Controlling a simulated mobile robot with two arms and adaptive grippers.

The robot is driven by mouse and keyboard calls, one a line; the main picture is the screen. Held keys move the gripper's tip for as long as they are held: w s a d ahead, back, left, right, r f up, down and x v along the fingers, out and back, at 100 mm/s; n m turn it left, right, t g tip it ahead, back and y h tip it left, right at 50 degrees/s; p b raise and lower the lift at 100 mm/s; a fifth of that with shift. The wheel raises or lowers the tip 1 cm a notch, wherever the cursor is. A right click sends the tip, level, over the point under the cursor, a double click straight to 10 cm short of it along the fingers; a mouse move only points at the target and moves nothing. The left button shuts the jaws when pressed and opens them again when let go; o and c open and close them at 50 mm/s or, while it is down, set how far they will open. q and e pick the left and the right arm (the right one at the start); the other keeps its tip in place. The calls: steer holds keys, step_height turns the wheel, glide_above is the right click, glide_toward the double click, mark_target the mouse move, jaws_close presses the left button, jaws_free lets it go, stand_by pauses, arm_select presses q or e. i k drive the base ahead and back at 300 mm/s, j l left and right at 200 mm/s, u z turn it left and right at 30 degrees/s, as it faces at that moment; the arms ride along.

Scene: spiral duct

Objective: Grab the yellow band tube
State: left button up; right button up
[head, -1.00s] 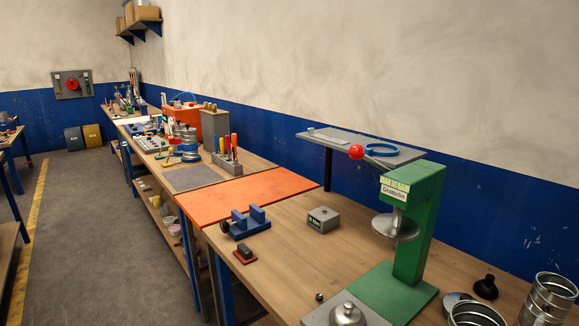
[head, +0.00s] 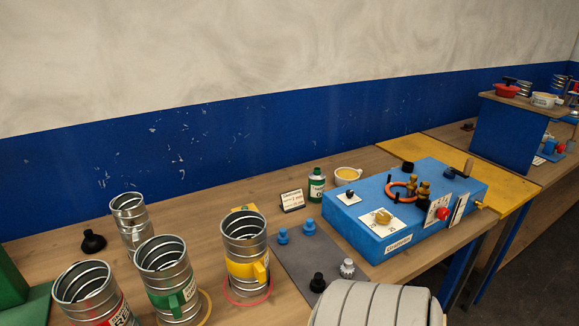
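The yellow band tube (head: 246,250) is a ribbed silver metal tube with a yellow band and a yellow tab at mid-height. It stands upright on the wooden bench, left of the grey mat, with a pink ring around its base. A green band tube (head: 168,281) stands to its left and a red-labelled tube (head: 88,297) further left. Neither of my grippers shows in the head view.
A narrower plain tube (head: 132,222) stands behind. A grey mat (head: 300,262) holds blue and black knobs. A blue box (head: 405,207) stands to the right. A large grey ribbed duct (head: 370,305) fills the front centre.

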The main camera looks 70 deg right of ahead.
mark_target(244, 233)
steer(key=z, duration=1.75)
